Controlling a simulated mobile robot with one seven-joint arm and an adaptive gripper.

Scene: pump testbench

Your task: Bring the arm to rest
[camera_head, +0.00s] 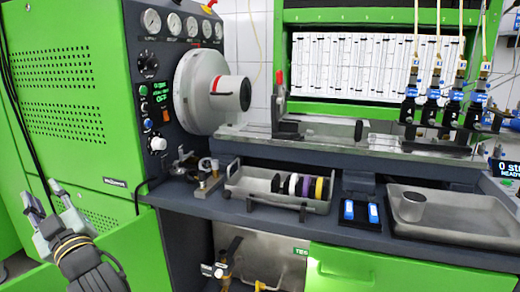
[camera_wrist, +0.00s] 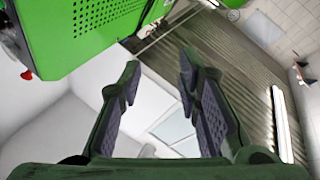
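My gripper (camera_head: 54,196) is at the lower left in the head view, pointing up, in front of the green cabinet of the test bench. In the wrist view, my gripper (camera_wrist: 159,72) has its two dark-padded fingers spread apart with nothing between them. Behind the gap are a pale wall or ceiling and a bright window-like panel. My gripper looks clear of the bench's work surface and the things on it.
The green cabinet (camera_head: 68,90) is close by my gripper. To the right are the grey chuck (camera_head: 194,90), a tray of rings (camera_head: 237,184), two blue-topped blocks (camera_head: 348,210), a metal basin (camera_head: 465,238) and several hanging injectors (camera_head: 433,98).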

